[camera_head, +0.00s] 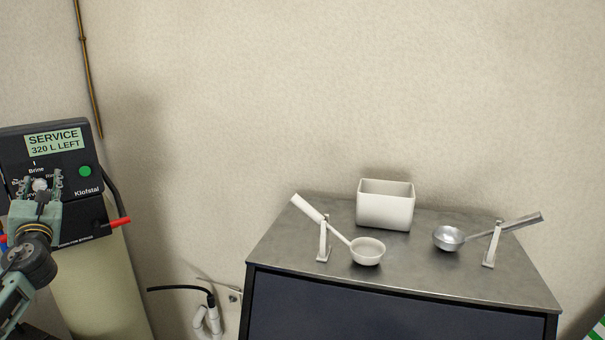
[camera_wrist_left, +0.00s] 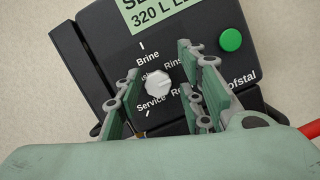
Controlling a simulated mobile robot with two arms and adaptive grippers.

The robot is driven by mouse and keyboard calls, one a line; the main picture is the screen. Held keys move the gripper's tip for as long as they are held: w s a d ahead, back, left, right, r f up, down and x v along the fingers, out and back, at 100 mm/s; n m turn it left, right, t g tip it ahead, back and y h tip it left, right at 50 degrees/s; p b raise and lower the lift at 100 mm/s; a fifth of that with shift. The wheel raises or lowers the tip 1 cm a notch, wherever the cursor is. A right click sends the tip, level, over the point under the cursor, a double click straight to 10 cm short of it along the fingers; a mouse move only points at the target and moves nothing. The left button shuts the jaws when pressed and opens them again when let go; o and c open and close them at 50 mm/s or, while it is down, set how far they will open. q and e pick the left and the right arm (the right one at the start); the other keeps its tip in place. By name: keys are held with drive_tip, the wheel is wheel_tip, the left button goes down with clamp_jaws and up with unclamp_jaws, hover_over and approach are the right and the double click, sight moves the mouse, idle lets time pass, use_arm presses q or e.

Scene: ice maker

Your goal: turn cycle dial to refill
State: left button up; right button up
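The cycle dial (camera_wrist_left: 158,83) is a small pale knob on the front of a black control head (camera_head: 28,143). Labels around it read Brine, Rinse and Service, with another partly hidden. The display (camera_head: 54,142) reads "SERVICE 320 L LEFT". My left gripper (camera_head: 41,181) is in front of the dial. In the left wrist view its fingers (camera_wrist_left: 158,88) are spread open, one on each side of the dial, with visible space between them and the knob. Whether the fingertips reach the panel is hard to tell. My right gripper is not in view.
A green button (camera_wrist_left: 230,40) sits right of the dial. A red handle (camera_head: 121,221) sticks out at the control head's right. A dark cabinet with a metal top (camera_head: 400,270) stands to the right, carrying a white bin (camera_head: 385,208) and two scoops (camera_head: 367,252) on stands.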

use_arm(q)
drive_tip(key=shift+s+f, duration=0.15)
drive_tip(key=shift+s, duration=0.35)
drive_tip(key=s+d, duration=0.1)
drive_tip(key=s, duration=0.1)
drive_tip(key=s+d, duration=0.2)
